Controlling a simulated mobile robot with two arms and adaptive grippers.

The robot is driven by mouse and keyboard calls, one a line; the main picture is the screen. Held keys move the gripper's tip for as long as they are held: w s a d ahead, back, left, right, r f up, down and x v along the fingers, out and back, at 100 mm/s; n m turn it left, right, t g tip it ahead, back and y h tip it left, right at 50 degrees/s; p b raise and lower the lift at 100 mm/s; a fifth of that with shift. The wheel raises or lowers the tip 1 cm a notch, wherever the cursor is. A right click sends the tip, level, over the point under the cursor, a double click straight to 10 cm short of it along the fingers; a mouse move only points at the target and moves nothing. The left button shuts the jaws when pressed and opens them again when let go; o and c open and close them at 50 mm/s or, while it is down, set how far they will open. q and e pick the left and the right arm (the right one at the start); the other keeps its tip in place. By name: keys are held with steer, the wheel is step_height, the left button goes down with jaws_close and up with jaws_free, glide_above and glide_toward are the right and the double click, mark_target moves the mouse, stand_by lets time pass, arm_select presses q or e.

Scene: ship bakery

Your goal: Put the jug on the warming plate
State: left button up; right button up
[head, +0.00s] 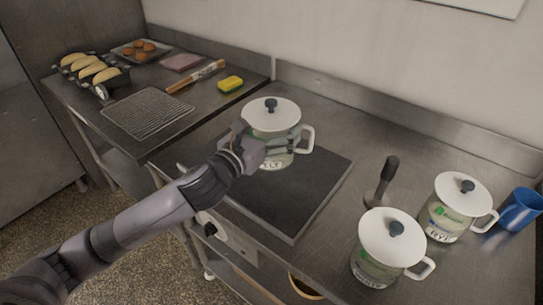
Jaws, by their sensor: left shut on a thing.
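A jug (283,157) with a white lid, dark knob, green label and white handle stands upright over the back part of the dark square warming plate (290,205). My left gripper (266,150) is shut on its near left side. The handle points right, away from my gripper. I cannot tell whether the jug's base touches the plate. Two similar lidded jugs stand on the steel counter at the right: a nearer one (391,238) and a farther one (462,190). My right gripper is not in view.
A black-handled tool (388,172) stands between the plate and the right jugs. A blue cup (519,209) is at the far right. The left table holds a wire rack (147,114), a yellow sponge (230,84), a rolling pin (196,77) and loaves (88,68). The plate's front is clear.

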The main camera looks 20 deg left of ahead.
arm_select(q)
step_height(320, 180, down, 9)
steer(key=shift+r+b, duration=0.1)
steer(key=shift+b, duration=0.35)
steer(key=o, duration=1.6)
steer(key=shift+s, duration=0.1)
steer(key=shift+s, duration=0.2)
steer(key=b+v, duration=0.2)
steer(key=v, duration=0.8)
steer(key=shift+s, duration=0.1)
steer(key=shift+s+a+b, duration=0.25)
steer(key=shift+s+b, duration=0.1)
steer(key=shift+s, duration=0.35)
